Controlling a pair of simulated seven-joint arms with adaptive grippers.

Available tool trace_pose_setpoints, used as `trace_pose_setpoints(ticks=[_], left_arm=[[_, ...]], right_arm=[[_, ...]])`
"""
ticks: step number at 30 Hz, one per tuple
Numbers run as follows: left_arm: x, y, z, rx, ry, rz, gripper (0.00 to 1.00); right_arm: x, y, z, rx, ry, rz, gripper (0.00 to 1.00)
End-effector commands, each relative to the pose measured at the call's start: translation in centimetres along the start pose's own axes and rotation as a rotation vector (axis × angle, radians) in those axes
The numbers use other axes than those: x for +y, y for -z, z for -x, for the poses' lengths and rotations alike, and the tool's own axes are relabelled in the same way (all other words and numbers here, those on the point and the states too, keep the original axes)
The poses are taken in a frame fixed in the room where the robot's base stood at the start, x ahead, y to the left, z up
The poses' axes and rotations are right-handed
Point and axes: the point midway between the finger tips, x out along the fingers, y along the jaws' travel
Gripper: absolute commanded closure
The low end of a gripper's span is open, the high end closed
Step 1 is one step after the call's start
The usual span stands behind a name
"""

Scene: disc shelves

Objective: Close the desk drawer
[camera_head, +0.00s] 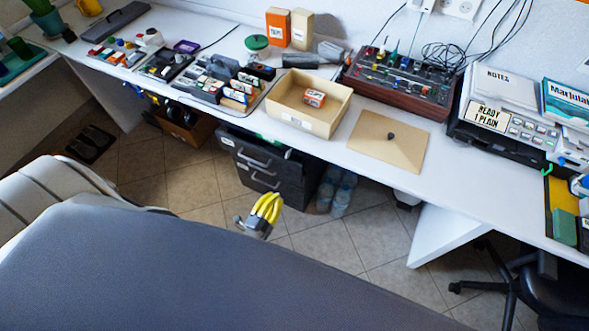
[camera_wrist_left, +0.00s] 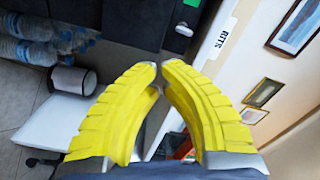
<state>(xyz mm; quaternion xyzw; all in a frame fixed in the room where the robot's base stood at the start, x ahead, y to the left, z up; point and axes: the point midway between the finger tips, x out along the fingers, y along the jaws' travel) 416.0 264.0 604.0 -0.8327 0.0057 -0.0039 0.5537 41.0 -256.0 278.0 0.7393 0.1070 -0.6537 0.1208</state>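The dark desk drawer unit (camera_head: 262,165) stands under the white desk, with two silver handles on its front. Its top drawer (camera_head: 252,150) looks pulled out, and something green shows at its upper edge. In the left wrist view the dark drawer front (camera_wrist_left: 132,22) is at the top, beyond the fingertips. My left gripper (camera_head: 240,221) has yellow ribbed fingers and is in front of and below the drawer unit, apart from it. In the left wrist view its fingertips (camera_wrist_left: 160,66) come together with nothing between them. My right gripper is not in view.
The long white desk (camera_head: 345,165) holds a tan open box (camera_head: 318,123), a flat tan lid (camera_head: 410,150) and electronics. Water bottles (camera_head: 340,192) stand on the floor right of the drawers. A grey surface (camera_head: 190,270) fills the near foreground. Tiled floor is free before the drawers.

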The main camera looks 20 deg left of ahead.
Motion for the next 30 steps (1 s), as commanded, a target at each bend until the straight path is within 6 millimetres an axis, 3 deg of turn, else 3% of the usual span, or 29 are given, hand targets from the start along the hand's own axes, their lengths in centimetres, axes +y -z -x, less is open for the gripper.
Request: trace_pose_setpoints(ticks=[6, 16, 30], left_arm=[[0.1, 0.3, -0.1, 0.012, -0.002, -0.28, 1.0], [0.1, 0.3, -0.9, 0.013, -0.001, -0.4, 1.0], [0.0, 0.4, -8.7, 0.013, 0.0, -0.399, 1.0]], right_arm=[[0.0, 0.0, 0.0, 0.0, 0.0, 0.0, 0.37], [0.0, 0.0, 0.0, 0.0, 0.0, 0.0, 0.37], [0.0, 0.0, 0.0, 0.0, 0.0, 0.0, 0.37]])
